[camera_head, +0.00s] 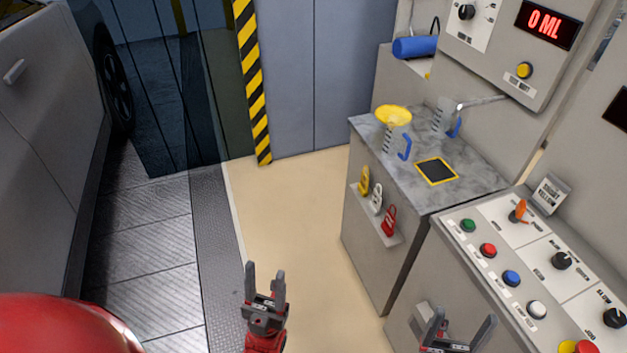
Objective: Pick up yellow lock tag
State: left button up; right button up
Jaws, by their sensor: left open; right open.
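The yellow lock tag (364,181) hangs at the left end of a small rack (378,222) on the side of the grey cabinet. A white lock tag (377,199) and a red lock tag (389,220) hang beside it to the right. My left gripper (265,277) is open and empty, with its fingers pointing up, below and left of the tags and apart from them. My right gripper (460,328) is open and empty at the bottom edge, in front of the control console. Nothing hides the yellow tag.
The cabinet's marbled top (465,170) bears a yellow funnel (393,115) on a jug with a blue handle, a second jug (443,118) and a black pad (437,171). The console (450,245) with buttons and knobs stands at right. The beige floor (295,215) left of the cabinet is clear. A car (40,150) stands at left.

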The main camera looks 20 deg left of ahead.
aim_at(362, 187)
jog(key=i+j+z, duration=0.15)
jog(key=z, duration=0.2)
jog(key=i+j+z, duration=0.1)
jog(key=j+z, duration=0.25)
jog(key=i+j+z, duration=0.1)
jog(key=z, duration=0.2)
jog(key=i+j, duration=0.2)
jog(key=j, duration=0.2)
jog(key=i+j+z, duration=0.1)
jog(key=j, duration=0.25)
jog(key=i+j, duration=0.3)
jog(key=i+j+z, duration=0.1)
jog(key=j, duration=0.4)
jog(key=i, duration=0.1)
